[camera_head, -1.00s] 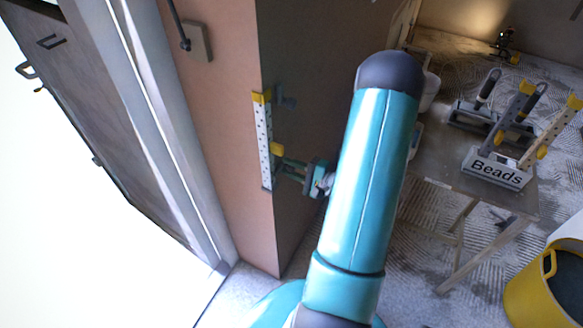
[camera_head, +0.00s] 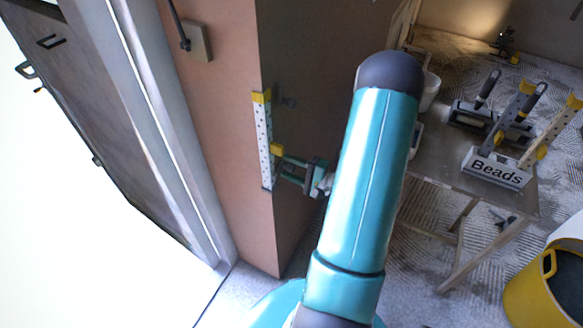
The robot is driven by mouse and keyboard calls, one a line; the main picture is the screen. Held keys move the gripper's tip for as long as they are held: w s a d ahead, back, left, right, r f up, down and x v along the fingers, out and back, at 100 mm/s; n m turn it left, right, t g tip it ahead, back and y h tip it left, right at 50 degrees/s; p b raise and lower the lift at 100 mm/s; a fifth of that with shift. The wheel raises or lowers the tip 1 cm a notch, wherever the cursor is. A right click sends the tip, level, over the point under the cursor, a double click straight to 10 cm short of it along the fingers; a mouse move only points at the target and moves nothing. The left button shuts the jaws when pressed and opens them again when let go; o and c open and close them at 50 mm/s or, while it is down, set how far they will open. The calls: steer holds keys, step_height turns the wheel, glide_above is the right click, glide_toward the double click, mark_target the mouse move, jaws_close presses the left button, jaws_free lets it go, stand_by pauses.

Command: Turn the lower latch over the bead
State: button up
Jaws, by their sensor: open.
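A white perforated bead (camera_head: 265,140) stands upright along the wall's corner edge, left of my arm. A yellow piece (camera_head: 262,97) sits at its top end. The lower yellow latch (camera_head: 277,149) is beside the bead, partway down, at the tips of my gripper. My gripper (camera_head: 282,169) is open and reaches left to the bead's lower half. I cannot tell whether its fingers touch the latch. My arm hides part of the gripper's wrist.
A table (camera_head: 440,180) at the right bears a box labelled Beads (camera_head: 497,170) with several yellow-tipped pieces and trowels (camera_head: 488,88). A yellow bucket (camera_head: 535,290) stands at the lower right. A door frame (camera_head: 150,120) is at the left.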

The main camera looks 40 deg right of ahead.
steer(key=v, duration=1.4)
steer(key=shift+w+r, duration=0.1)
steer(key=w+a+r+n+g+y, duration=0.25)
steer(key=a+r+n+g, duration=0.35)
steer(key=a, duration=0.4)
steer(key=w+a+r+n+g+y, duration=0.2)
steer(key=w+a+r+n+g, duration=0.15)
steer(key=a+r+g, duration=0.55)
steer(key=s+a+r+n+t+h, duration=0.3)
steer(key=a+r+n+h, duration=0.4)
steer(key=a, duration=0.5)
step_height(320, 180, up, 3)
steer(key=h, duration=0.3)
steer(key=shift+s+t+h, duration=0.3)
steer(key=shift+s+h, duration=0.05)
steer(key=shift+f, duration=0.1)
